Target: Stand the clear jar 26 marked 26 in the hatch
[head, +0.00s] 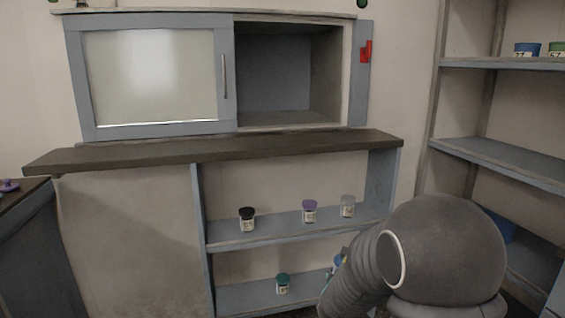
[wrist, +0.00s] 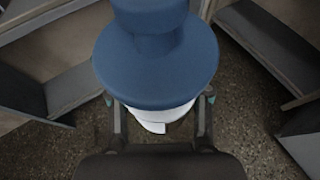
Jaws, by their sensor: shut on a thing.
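My gripper (wrist: 160,100) is shut on a blue-lidded jar (wrist: 155,62) with a white lower part, its fingers on either side. In the head view my arm hides most of the gripper, and a bit of blue (head: 338,261) shows beside it, low by the shelves. A jar with a pale, clear-looking lid (head: 347,207) stands upright on the upper shelf under the counter, at the right; its number is too small to read, so I cannot tell whether it is jar 26. The hatch (head: 288,117) is open at its right half and looks empty inside.
A frosted sliding door (head: 150,78) covers the hatch's left half. A dark counter (head: 215,150) juts out below. Black-lidded (head: 247,220), purple-lidded (head: 309,211) and green-lidded (head: 282,285) jars stand on the lower shelves. A shelf rack (head: 500,163) stands at the right.

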